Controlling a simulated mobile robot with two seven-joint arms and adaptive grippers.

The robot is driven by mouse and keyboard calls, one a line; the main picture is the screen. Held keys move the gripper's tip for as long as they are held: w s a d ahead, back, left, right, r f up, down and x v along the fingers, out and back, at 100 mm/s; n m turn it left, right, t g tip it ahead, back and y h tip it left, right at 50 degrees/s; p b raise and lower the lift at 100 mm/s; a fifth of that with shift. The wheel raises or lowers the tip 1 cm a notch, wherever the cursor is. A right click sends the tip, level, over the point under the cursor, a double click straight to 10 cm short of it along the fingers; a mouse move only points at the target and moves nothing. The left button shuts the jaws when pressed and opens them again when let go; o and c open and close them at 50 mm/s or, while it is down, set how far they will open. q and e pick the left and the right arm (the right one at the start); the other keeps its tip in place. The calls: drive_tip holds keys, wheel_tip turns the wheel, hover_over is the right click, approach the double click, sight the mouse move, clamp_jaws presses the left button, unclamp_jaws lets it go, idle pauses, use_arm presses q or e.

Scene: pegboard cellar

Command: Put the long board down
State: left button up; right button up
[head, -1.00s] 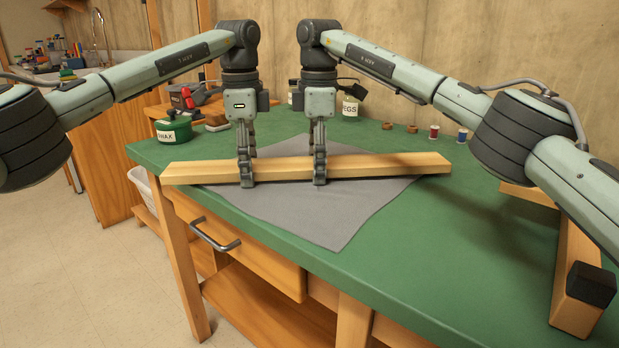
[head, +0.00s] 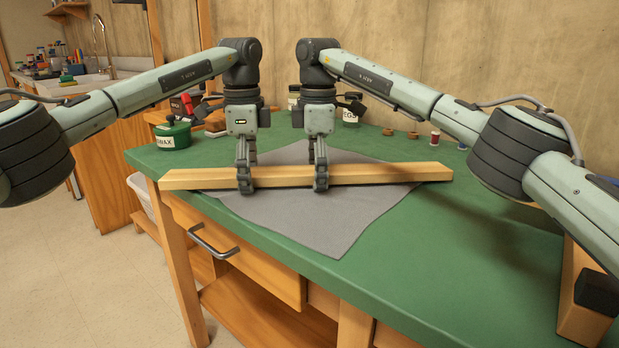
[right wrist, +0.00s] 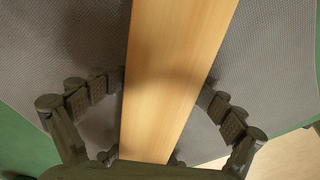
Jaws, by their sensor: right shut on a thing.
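The long board (head: 385,174) is a pale wooden beam lying lengthwise across the picture, over a grey cloth (head: 320,222) on the green workbench. My left gripper (head: 245,182) has its fingers closed around the board left of its middle. My right gripper (head: 320,180) is shut on the board near its middle. In the right wrist view the board (right wrist: 175,75) runs between the fingers, and the fingertips are hidden by it. The board looks nearly level, close over the cloth; I cannot tell whether it touches.
A green wax tin (head: 173,134) stands at the bench's back left, with a labelled jar (head: 350,114) behind the grippers. Small spools (head: 434,138) stand at the back right. A wooden piece with a dark end (head: 582,300) is at the right. The green top (head: 440,240) in front is clear.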

drive_tip(key=shift+d+f, duration=0.1)
use_arm(q)
wheel_tip(320, 180, up, 8)
drive_tip(key=shift+f, duration=0.1)
use_arm(e)
wheel_tip(320, 180, up, 8)
drive_tip(key=shift+r, duration=0.2)
idle(0.5)
